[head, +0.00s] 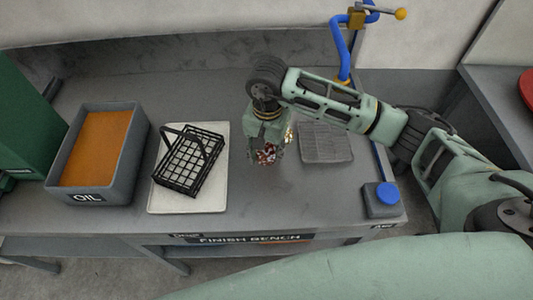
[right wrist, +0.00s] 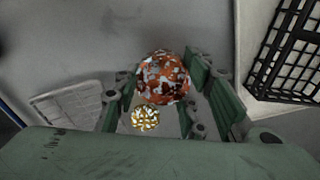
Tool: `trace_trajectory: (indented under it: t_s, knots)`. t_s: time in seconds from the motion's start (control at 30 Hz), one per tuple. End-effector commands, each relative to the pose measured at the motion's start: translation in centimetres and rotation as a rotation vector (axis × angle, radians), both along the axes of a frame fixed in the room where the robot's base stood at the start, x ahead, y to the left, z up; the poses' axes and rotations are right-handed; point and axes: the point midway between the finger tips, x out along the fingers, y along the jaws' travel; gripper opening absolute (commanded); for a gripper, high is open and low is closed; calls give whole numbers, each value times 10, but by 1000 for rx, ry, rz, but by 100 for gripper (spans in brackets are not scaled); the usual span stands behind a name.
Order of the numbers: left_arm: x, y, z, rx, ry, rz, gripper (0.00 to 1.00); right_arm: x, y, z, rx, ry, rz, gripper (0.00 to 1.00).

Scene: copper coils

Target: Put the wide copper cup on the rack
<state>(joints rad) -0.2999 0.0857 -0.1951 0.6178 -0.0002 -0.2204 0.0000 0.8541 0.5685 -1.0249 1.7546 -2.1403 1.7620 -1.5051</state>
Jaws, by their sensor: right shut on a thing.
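The wide copper cup (head: 266,155), a round piece with mottled red-brown and grey patches, is between the fingers of my right gripper (head: 266,146). In the right wrist view the cup (right wrist: 163,78) sits between the two green fingers of the gripper (right wrist: 166,90), which is shut on it. Whether the cup touches the bench is hard to tell. A flat grey rack (head: 325,142) lies on the bench just right of the gripper; it also shows at left in the right wrist view (right wrist: 80,108). My left gripper is not in view.
A small yellow-and-white mottled piece (right wrist: 145,118) is close beside the cup. A black wire basket (head: 188,160) stands on a white tray (head: 215,200) to the left. A grey bin marked OIL (head: 125,175) is farther left. A blue-topped box (head: 382,200) stands at the front right.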

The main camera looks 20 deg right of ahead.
Motion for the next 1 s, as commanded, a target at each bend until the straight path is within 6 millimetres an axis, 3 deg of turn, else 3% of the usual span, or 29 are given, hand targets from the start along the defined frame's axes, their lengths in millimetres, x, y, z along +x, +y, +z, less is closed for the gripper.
trace_trajectory:
  t_s: [0.17,0.4,0.83,0.87,1.0]
  knots:
    - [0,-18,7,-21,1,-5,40,3,2,-11,0,5,1,12]
    - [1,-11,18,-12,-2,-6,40,3,2,-41,1,2,2,12]
    - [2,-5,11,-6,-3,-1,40,4,2,-48,1,-1,2,12]
    - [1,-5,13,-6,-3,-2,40,4,2,-47,1,-1,2,40]
    - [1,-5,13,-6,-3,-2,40,4,2,-46,0,0,2,53]
